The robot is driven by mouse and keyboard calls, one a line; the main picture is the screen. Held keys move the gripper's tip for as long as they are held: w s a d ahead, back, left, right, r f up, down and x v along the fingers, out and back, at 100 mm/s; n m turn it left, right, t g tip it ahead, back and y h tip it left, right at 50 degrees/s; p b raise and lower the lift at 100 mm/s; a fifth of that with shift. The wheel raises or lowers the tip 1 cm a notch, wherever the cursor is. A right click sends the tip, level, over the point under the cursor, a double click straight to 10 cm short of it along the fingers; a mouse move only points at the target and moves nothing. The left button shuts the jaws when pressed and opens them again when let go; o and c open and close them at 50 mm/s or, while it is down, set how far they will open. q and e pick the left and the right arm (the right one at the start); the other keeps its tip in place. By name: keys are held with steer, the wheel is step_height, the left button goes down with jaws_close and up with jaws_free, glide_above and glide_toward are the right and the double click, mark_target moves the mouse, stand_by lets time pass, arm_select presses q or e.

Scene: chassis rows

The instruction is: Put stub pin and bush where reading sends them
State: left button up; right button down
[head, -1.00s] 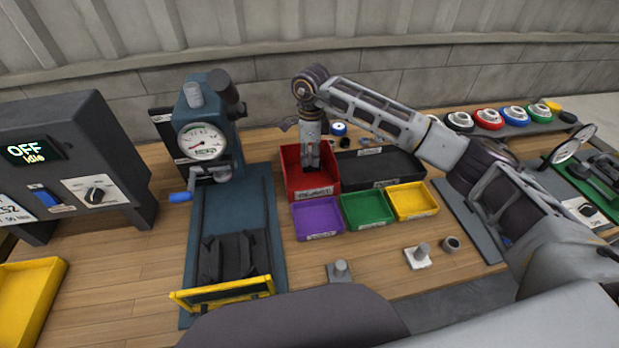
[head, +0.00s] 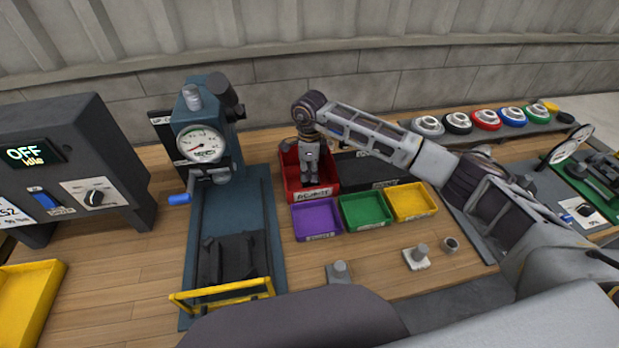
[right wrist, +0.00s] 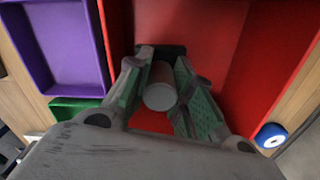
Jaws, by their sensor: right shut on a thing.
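My right gripper (head: 311,178) points down inside the red bin (head: 290,185), which has a label on its front. In the right wrist view, the gripper (right wrist: 166,98) is shut on a pale grey cylindrical part (right wrist: 160,92) over the red floor. I cannot tell whether this is the stub pin or the bush, or whether it touches the floor. A short ring-like bush (head: 451,244) stands on the bench at right. Beside it, an upright pin sits on a white base (head: 417,258). Another pin on a grey base (head: 339,271) stands nearer. My left gripper is not in view.
Purple (head: 317,219), green (head: 365,211) and yellow (head: 411,202) trays stand before the red bin. A blue press with a dial gauge (head: 201,143) stands left, beside a control box reading OFF idle (head: 30,154). A black tray (head: 375,170) lies behind my arm.

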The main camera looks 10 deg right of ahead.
mark_target(309, 178)
steer(key=shift+f, duration=1.55)
steer(key=c, duration=1.4)
jaws_free()
steer(key=shift+o, duration=0.8)
steer(key=shift+r, duration=0.5)
step_height(309, 178, up, 9)
steer(key=shift+r, duration=0.85)
steer(key=shift+r+b, duration=0.25)
steer(key=shift+b, duration=0.05)
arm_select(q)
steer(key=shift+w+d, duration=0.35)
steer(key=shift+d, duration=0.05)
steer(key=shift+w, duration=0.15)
